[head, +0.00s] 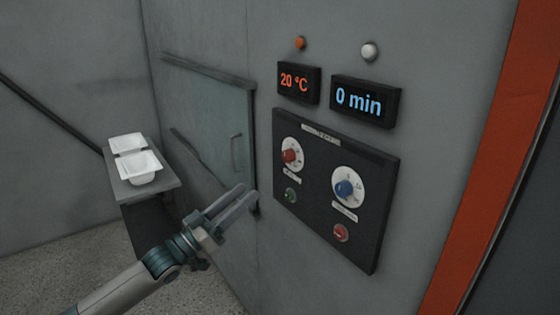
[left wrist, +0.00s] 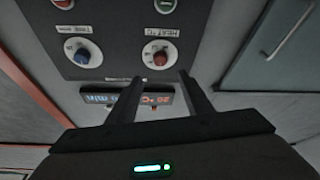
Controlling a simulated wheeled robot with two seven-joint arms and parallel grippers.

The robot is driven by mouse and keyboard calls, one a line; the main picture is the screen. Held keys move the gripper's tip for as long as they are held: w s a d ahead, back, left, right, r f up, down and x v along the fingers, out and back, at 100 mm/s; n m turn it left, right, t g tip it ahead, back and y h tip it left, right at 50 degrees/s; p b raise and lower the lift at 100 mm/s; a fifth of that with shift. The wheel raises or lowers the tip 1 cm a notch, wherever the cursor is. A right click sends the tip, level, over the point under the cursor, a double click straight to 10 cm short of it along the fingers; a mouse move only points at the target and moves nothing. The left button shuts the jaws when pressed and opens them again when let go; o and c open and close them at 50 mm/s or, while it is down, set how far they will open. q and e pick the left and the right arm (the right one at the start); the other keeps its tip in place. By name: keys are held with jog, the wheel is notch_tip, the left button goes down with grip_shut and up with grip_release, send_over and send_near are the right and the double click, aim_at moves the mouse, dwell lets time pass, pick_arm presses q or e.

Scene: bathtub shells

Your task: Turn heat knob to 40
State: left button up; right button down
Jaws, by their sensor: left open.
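The red heat knob (head: 291,156) sits on a white dial at the upper left of the dark control panel (head: 318,225). In the left wrist view the red knob (left wrist: 160,58) shows upside down, beyond and between the fingertips. The temperature display (head: 298,82) reads 20 °C. My left gripper (head: 246,194) is open and empty, to the lower left of the knob and apart from it. Its two fingers also show in the left wrist view (left wrist: 157,80). My right gripper is in neither view.
A blue knob (head: 345,189) with a time dial is right of the heat knob. A green button (head: 291,195) and a red button (head: 341,233) sit below. The time display (head: 364,101) reads 0 min. A glass door (head: 215,120) is left of the panel. White trays (head: 138,168) rest on a stand.

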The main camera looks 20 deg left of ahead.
aim_at(285, 160)
pick_arm(q)
jog(key=p+x, duration=0.5)
jog(key=x, duration=0.8)
jog(key=shift+w+d+r, duration=0.1)
jog(key=shift+w+d, duration=0.05)
jog(key=shift+w, duration=0.2)
jog(key=c, duration=1.1)
jog(key=shift+o, duration=0.2)
